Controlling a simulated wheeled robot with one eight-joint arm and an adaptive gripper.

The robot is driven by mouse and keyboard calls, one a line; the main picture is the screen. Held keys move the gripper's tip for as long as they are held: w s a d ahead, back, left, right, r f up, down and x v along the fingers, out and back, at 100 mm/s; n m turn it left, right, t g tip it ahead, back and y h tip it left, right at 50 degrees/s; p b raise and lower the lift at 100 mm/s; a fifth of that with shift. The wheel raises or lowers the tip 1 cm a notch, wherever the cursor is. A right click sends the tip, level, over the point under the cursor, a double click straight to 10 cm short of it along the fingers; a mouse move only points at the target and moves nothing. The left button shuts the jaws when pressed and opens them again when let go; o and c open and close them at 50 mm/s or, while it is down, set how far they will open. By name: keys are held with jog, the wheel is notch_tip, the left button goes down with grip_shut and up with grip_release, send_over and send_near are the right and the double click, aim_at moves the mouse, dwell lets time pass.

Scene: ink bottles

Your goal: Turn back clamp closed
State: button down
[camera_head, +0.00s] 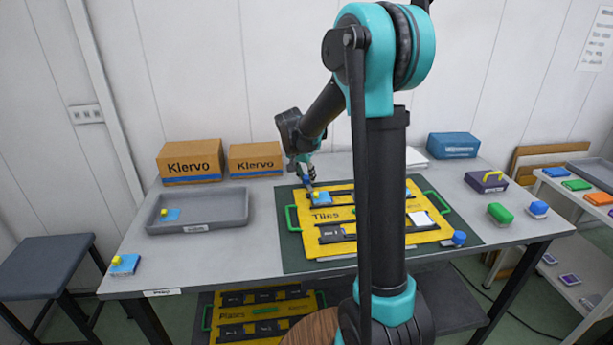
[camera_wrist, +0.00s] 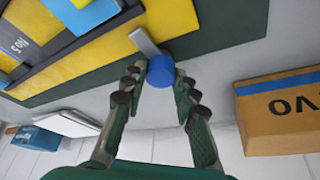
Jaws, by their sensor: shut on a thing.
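The back clamp shows in the wrist view as a round blue knob (camera_wrist: 160,70) with a flat grey bar (camera_wrist: 145,42). The bar points up-left, and its tip appears to overlap the edge of the yellow board (camera_wrist: 172,16). My gripper (camera_wrist: 160,90) is shut on the blue knob, one finger on each side. In the head view my gripper (camera_head: 306,183) is at the back left edge of the yellow Tiles board (camera_head: 290,243), mostly hiding this clamp. Another clamp with a blue knob (camera_head: 459,238) sits at the board's front right corner.
The board lies on a dark green mat (camera_head: 292,263) and has green handles (camera_head: 292,218). A blue piece (camera_head: 321,198) with a yellow top sits on it near my gripper. Klervo boxes (camera_head: 257,158) and a grey tray (camera_head: 197,212) stand to the left.

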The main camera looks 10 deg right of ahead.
jog(key=shift+m, duration=0.6)
jog(key=shift+g, duration=0.3)
jog(key=c, duration=1.2)
grip_release()
jog(key=shift+o, duration=0.2)
jog(key=shift+r+h, duration=0.1)
jog(key=shift+h, duration=0.2)
jog(key=v, duration=1.1)
jog(key=shift+s+r, duration=0.2)
jog(key=shift+r, duration=0.15)
jog(key=shift+s, duration=0.1)
